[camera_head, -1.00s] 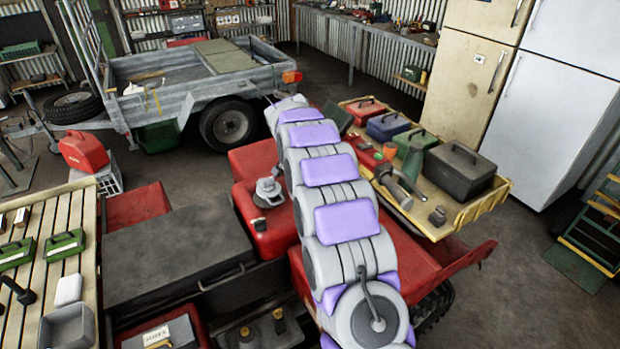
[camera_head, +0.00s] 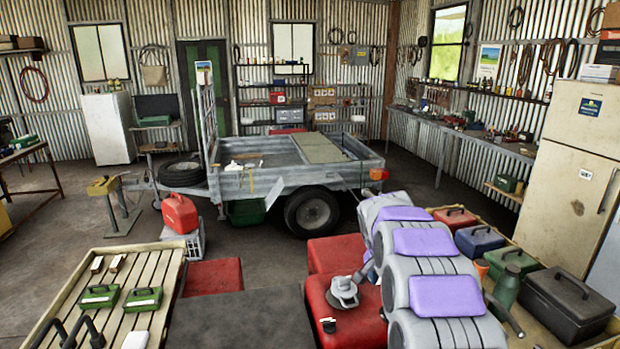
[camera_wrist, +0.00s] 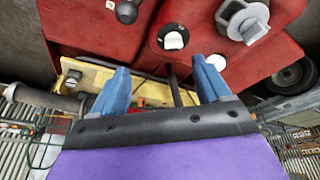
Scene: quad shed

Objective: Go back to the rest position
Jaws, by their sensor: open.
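My gripper (camera_wrist: 163,92) shows in the wrist view with its two blue fingers spread apart and nothing between them. Beyond the fingers are red bodywork (camera_wrist: 110,40) with a white-topped knob and a grey cap. In the head view my purple and grey arm stretches away over the red machine (camera_head: 335,255) at the lower right. A grey cap-like fitting (camera_head: 343,292) sits on the red body just left of the arm.
A wooden tray (camera_head: 528,262) with toolboxes and a green bottle lies right of my arm. A slatted bench (camera_head: 140,262) with green cases is at left. A red jerrycan (camera_head: 180,213) stands on a crate. A grey trailer (camera_head: 280,178) stands behind. Open floor lies left of the trailer.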

